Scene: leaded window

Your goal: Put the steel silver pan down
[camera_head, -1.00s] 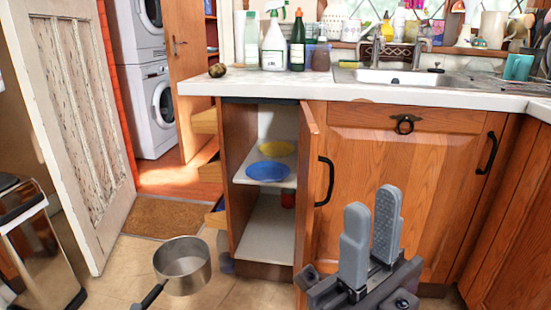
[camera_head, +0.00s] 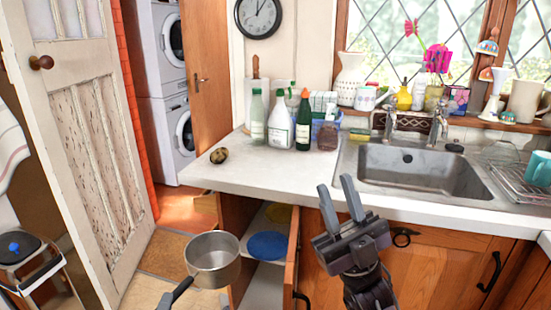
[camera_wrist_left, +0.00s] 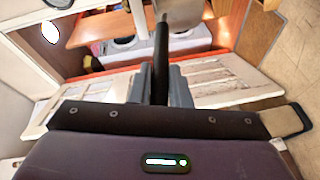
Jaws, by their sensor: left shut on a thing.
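The steel silver pan (camera_head: 213,262) is in the head view at the lower middle left, upright and apparently empty, in the air in front of the open cabinet. Its dark handle (camera_head: 178,292) points down left. In the left wrist view the handle (camera_wrist_left: 161,60) stands between the fingers of my left gripper (camera_wrist_left: 160,88), which is shut on it; part of the steel pan (camera_wrist_left: 182,12) shows at the top.
The white counter (camera_head: 240,175) has free room at its left, beside a small brown round thing (camera_head: 219,155). Several bottles (camera_head: 281,125) stand behind. The sink (camera_head: 425,170) is at right. The open cabinet holds a blue plate (camera_head: 268,245) and a yellow plate (camera_head: 279,213); its door (camera_head: 292,265) sticks out.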

